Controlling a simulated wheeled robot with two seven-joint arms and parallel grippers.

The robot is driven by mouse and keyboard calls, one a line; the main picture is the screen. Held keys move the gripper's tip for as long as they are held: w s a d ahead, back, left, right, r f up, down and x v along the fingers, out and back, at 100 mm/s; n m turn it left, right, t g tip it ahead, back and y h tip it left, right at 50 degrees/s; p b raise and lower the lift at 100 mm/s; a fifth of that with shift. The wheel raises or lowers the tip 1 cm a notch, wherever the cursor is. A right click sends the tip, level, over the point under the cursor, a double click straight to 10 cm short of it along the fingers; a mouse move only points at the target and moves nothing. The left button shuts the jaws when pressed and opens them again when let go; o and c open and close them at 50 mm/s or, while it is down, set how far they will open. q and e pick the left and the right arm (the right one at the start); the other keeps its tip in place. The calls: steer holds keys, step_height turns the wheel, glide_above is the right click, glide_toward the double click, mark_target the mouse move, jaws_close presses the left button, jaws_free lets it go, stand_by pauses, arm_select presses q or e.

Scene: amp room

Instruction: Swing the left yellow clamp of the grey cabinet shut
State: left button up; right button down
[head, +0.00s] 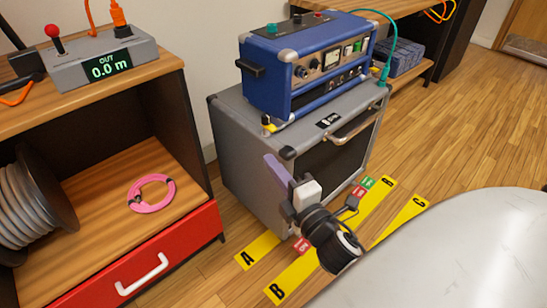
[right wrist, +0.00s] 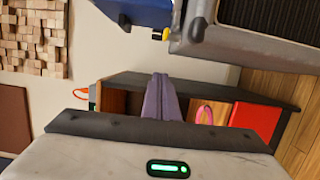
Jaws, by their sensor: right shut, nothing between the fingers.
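The grey cabinet (head: 235,140) stands on the wood floor with a blue amp (head: 300,75) on top. The left yellow clamp (head: 268,125) is a small yellow and black piece at the amp's lower front left corner; it also shows in the right wrist view (right wrist: 160,34). I cannot tell how far it is swung. My right gripper (head: 275,166) has purple fingers, shut and empty. In the head view they overlap the cabinet's left front, below the clamp. In the right wrist view the fingertips (right wrist: 160,78) are apart from the clamp. My left gripper is not in view.
A wooden shelf (head: 130,175) with a red drawer (head: 150,260), a pink cable coil (head: 152,193) and a cable reel stands at left. A grey box reading 0.0 m (head: 100,62) sits on it. Yellow lettered floor strips (head: 257,250) lie before the cabinet.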

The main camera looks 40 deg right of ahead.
mark_target(269, 126)
steer(key=w+d, duration=0.1)
steer(key=w, duration=0.2)
steer(key=w+d+b, duration=0.1)
steer(key=w, duration=0.1)
steer(key=w+d, duration=0.2)
steer(key=w, duration=0.1)
steer(key=shift+w+d+f+b, duration=0.1)
steer(key=shift+w+b, duration=0.2)
steer(key=shift+d, duration=0.55)
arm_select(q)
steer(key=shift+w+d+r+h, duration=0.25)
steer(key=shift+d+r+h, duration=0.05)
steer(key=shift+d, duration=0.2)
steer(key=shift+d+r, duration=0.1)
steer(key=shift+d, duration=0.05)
arm_select(e)
steer(key=shift+r+y, duration=0.2)
steer(key=shift+y, duration=0.1)
